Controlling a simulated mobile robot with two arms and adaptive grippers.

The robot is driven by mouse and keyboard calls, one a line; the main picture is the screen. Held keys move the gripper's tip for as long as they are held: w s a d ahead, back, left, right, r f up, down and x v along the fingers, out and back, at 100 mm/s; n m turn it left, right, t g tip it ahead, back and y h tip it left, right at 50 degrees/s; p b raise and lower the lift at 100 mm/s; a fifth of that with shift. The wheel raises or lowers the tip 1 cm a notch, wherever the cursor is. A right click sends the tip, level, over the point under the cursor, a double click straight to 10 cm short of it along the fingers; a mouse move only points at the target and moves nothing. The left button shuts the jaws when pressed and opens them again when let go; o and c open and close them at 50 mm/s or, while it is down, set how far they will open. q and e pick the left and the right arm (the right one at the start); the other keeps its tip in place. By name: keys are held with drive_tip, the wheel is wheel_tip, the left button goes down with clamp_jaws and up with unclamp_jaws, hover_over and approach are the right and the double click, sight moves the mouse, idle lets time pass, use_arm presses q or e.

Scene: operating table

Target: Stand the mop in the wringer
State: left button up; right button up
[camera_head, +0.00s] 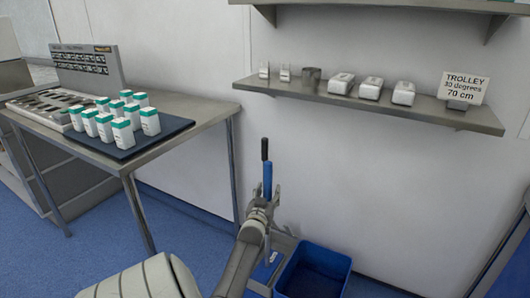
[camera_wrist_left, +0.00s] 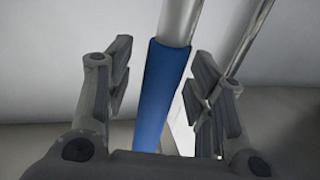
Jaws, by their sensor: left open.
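An upright pole with a black top and a blue grip (camera_head: 267,180), seemingly the mop handle, stands near the wall in the head view. My left gripper (camera_head: 266,196) is at this handle. In the left wrist view the blue-sleeved pole (camera_wrist_left: 162,95) runs between the two open fingers of my left gripper (camera_wrist_left: 163,75), with gaps showing on both sides. The mop head is hidden behind my arm. A blue bucket (camera_head: 332,262) stands on the floor, right of my arm. A grey frame beside it is partly hidden; I cannot tell the wringer clearly. My right gripper is out of view.
A steel table (camera_head: 170,146) on the left bears a dark mat with several green-capped white bottles (camera_head: 122,133). A wall shelf (camera_head: 425,108) holds small containers and a sign (camera_head: 465,87). Thin metal rods (camera_wrist_left: 240,50) rise right of the pole. Floor left of my arm is clear.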

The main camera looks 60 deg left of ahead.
use_arm(q)
drive_tip(key=v, duration=1.1)
drive_tip(key=shift+s+d, duration=0.25)
drive_tip(key=shift+s, duration=0.05)
drive_tip(key=shift+r, duration=0.1)
